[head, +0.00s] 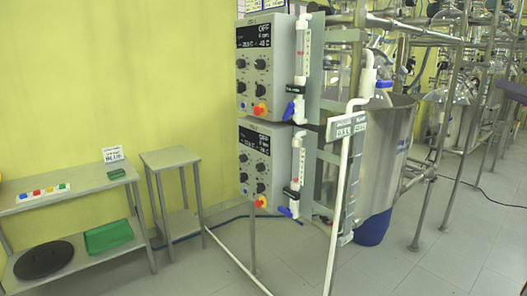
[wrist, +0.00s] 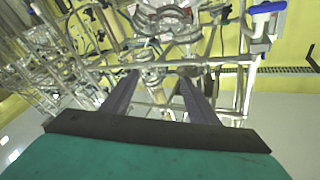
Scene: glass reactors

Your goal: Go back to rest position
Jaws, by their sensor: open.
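My gripper (wrist: 158,88) shows in the wrist view, with its two dark fingers apart and nothing between them. Its black bar and teal body fill the bottom of that view. Beyond the fingers are metal rods and clear glassware (wrist: 165,18) of a reactor frame, apart from the fingers as far as I can tell. In the head view my gripper does not show.
Two control boxes (head: 266,65) with knobs hang on a metal frame, beside a steel vessel (head: 385,150). Glass reactors (head: 450,90) stand at the right. A shelf table (head: 80,190) and a small stool-like table (head: 170,158) stand at the left. Grey floor is open at front right.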

